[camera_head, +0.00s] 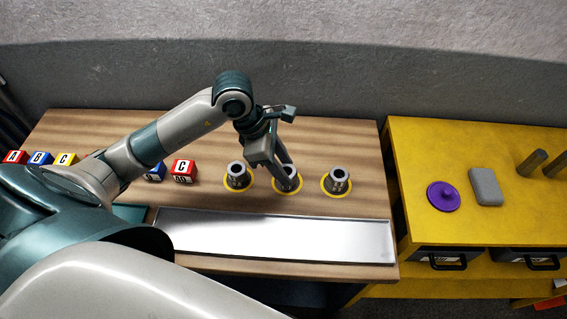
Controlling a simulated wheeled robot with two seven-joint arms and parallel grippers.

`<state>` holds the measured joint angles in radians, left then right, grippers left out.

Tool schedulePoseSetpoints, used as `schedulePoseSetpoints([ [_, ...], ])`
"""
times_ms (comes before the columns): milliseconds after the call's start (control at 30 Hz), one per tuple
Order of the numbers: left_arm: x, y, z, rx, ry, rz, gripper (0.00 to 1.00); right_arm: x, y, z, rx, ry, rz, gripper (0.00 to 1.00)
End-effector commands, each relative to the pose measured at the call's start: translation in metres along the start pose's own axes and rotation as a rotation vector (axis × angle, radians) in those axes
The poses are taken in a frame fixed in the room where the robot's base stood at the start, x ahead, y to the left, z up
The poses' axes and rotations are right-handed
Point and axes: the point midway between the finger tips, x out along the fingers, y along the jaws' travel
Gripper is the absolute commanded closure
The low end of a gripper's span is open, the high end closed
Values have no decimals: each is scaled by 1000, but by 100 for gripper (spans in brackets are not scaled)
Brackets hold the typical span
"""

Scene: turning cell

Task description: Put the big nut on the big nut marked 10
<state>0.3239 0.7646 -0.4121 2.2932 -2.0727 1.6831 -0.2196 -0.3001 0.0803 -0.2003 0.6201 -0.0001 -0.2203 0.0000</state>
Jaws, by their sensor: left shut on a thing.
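Three grey metal nuts stand in a row on the wooden table, each on a yellow-ringed dark disc: a left nut (236,173), a middle nut (289,179) and a right nut (337,179). Small marks on their fronts are too small to read for sure. My left gripper (284,167) reaches down from above onto the middle nut and is shut on it. Its fingers hide part of this nut. I cannot tell whether the middle nut is lifted off its disc or whether another piece lies under it. My right gripper is out of view.
A shallow metal tray (275,237) lies along the table's front. A yellow cabinet (425,150) at the right bears a purple lidded disc (443,196) and a grey block (486,186).

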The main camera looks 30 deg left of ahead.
Motion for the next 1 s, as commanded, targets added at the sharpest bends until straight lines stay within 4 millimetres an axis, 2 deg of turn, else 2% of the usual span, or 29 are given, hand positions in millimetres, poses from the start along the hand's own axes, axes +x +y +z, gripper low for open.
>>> schedulePoseSetpoints([
  [400,4,0,-1,1,-1,1,92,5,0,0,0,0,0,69],
  [433,4,0,-1,0,0,0,62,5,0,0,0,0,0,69],
  [500,3,0,-1,0,-1,0,46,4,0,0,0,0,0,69],
  [1000,-2,0,1,0,-1,0,46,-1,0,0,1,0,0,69],
])
